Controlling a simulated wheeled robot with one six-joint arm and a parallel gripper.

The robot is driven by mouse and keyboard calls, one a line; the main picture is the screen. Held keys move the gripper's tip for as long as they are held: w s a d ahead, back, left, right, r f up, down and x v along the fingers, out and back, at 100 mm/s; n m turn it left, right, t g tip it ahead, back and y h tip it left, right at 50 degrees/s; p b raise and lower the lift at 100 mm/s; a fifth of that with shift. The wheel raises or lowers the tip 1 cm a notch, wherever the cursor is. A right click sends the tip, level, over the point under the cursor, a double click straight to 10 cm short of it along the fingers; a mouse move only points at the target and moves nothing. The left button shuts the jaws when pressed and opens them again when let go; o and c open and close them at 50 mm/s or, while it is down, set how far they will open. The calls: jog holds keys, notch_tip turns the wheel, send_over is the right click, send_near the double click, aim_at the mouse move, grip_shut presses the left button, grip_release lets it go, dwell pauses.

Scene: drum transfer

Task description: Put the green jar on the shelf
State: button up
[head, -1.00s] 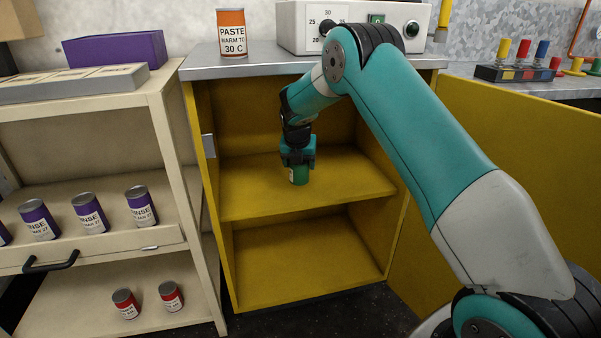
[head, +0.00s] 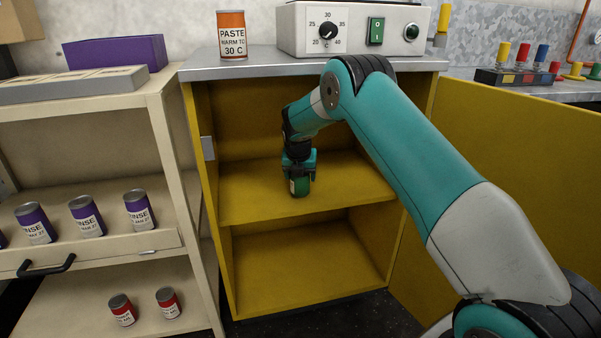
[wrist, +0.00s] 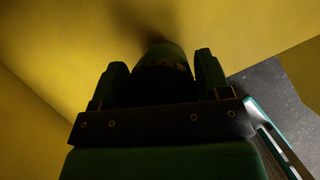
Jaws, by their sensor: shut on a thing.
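The green jar (head: 300,187) is in my gripper (head: 299,175), inside the yellow cabinet at its middle shelf (head: 345,186). My gripper points down and is shut on the jar, covering its upper part. The jar is upright; its base is at or just above the shelf, and I cannot tell if it touches. In the wrist view the jar (wrist: 163,60) is dark between the two fingers (wrist: 160,85), with the yellow shelf beyond it.
The cabinet's door (head: 510,180) stands open at the right. The steel top (head: 262,63) holds an orange paste can (head: 232,35) and a control box (head: 352,28). A cream trolley (head: 165,150) with purple cans (head: 87,216) stands close at the left. The lower shelf (head: 305,272) is empty.

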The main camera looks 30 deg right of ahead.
jog(key=shift+f, duration=0.3)
jog(key=o, duration=1)
